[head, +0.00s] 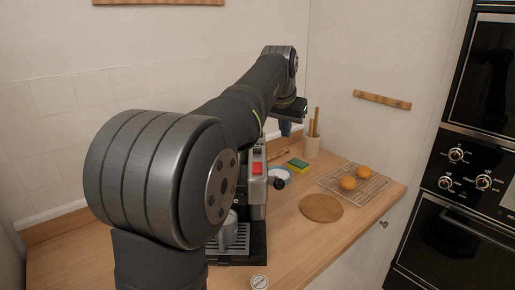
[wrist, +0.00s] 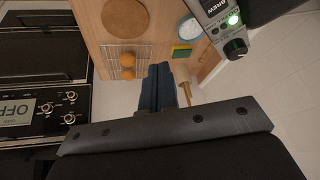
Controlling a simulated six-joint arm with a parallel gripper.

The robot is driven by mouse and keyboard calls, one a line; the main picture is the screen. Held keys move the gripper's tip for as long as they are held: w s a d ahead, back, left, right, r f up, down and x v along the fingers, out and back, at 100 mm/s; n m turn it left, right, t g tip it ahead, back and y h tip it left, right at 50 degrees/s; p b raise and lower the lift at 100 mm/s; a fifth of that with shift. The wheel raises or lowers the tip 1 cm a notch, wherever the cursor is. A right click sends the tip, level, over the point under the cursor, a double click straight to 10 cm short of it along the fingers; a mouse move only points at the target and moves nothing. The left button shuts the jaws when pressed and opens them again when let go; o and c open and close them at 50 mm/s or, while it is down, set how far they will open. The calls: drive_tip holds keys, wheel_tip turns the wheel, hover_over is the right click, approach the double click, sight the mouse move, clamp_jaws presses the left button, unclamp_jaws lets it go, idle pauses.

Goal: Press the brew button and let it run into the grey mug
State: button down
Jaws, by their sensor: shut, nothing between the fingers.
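The coffee machine (head: 256,200) stands on the wooden counter, partly hidden behind my arm. A red patch (head: 257,168) shows on its side.
A round board (head: 321,208), a wire rack (head: 372,190) with two orange round items (head: 348,183), a sponge (head: 298,166), a pale bowl or plate (head: 279,173) and a utensil pot (head: 312,147) occupy the counter. Wall ovens (head: 465,190) stand at right. The front counter is fairly clear.

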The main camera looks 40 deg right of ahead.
idle(0.3)
drive_tip(key=w+a+r+n+t+h, duration=0.2)
drive_tip(key=w+a+r+n, duration=0.3)
drive_tip(key=n, duration=0.7)
drive_tip(key=shift+w+r+n+t, duration=0.4)
drive_tip(key=shift+w+t, duration=0.2)
drive_tip(key=shift+t, duration=0.2)
drive_tip(key=shift+f, duration=4.45)
drive_tip(key=shift+f, duration=0.1)
drive_tip(key=shift+f, duration=0.3)
